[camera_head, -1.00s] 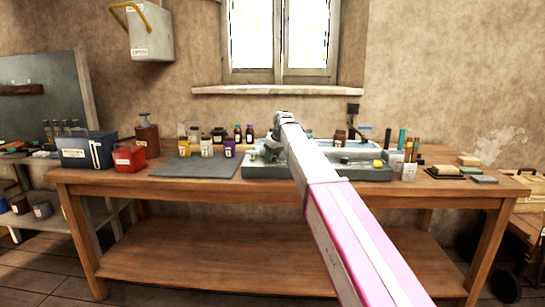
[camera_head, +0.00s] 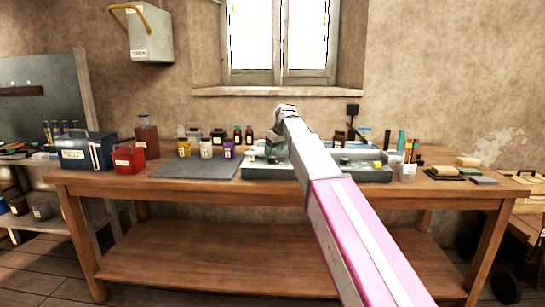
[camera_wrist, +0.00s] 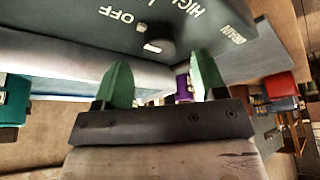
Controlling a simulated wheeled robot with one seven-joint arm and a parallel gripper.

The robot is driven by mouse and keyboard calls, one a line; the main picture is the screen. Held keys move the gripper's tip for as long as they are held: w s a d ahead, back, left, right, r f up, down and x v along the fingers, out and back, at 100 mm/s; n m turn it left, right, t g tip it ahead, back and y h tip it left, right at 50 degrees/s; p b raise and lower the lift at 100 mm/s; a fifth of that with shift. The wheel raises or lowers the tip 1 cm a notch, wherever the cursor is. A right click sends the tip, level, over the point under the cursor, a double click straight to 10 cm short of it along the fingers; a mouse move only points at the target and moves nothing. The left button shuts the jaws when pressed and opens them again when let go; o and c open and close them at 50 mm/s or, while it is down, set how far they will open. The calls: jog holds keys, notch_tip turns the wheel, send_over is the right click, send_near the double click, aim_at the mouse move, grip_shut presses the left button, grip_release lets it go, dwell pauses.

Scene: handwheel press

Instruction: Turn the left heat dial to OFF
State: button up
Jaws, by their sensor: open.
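In the wrist view a dark panel (camera_wrist: 95,20) fills the top, its lettering OFF, HIGH and DRAIN turned askew. A dark round dial (camera_wrist: 161,37) with a small white mark (camera_wrist: 152,47) sits on it beside the word OFF. I cannot tell its exact setting. My gripper (camera_wrist: 160,62) is open, its two green fingers apart and empty, short of the dial and not visibly touching it. In the head view the grey-green unit (camera_head: 345,173) stands on the bench; my arm covers its middle and the dial is not discernible there.
The wooden bench (camera_head: 220,190) holds a dark mat (camera_head: 192,169), a red box (camera_head: 128,159) and several bottles left of the unit. Pens, a white cup (camera_head: 407,172) and sponges (camera_head: 447,170) stand on the right. The bench's front edge is mostly clear.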

jog(key=v, duration=0.7)
